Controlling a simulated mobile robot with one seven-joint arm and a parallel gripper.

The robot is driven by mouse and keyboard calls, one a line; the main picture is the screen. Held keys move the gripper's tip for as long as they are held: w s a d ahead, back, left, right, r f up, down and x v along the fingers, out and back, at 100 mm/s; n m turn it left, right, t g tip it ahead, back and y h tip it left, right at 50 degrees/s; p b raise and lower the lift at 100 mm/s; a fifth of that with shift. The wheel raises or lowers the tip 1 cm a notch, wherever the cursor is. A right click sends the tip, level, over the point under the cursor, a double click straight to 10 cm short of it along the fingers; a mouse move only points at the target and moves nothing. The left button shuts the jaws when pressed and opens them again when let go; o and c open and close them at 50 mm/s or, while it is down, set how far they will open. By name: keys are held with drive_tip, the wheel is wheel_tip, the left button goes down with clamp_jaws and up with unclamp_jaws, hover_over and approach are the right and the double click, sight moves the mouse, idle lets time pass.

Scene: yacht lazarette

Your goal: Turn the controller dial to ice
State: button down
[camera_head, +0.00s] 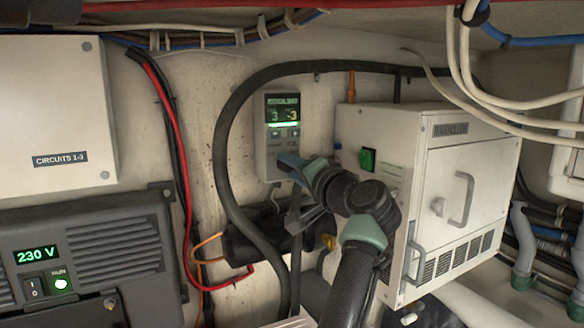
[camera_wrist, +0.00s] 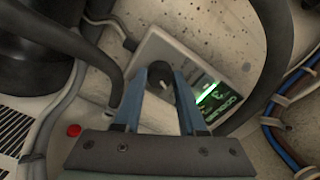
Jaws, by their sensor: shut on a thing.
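The controller (camera_head: 282,110) is a pale upright panel on the back wall with a lit green display showing digits. In the wrist view the controller (camera_wrist: 208,62) appears tilted, with its display on the right. The dark round dial (camera_wrist: 158,72) sits on its face with a small pale mark. My gripper (camera_wrist: 160,76) is shut on the dial, with one blue-grey fingertip on each side. In the head view my gripper (camera_head: 285,168) covers the lower controller and hides the dial. I cannot read the dial's setting labels.
A white box unit (camera_head: 375,150) with a green switch stands right of my arm. A thick black hose (camera_head: 225,150) loops around the controller. An inverter (camera_head: 110,255) showing 230 V and a circuits box (camera_head: 60,115) are left. Cables (camera_head: 480,85) hang at upper right.

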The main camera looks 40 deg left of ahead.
drive_tip(key=shift+c, duration=2.4)
unclamp_jaws()
drive_tip(key=shift+s+d+f+b, duration=0.1)
drive_tip(key=shift+d+b, duration=0.25)
drive_tip(key=shift+d, duration=0.05)
drive_tip(key=b+v, duration=0.5)
drive_tip(key=v, duration=0.7)
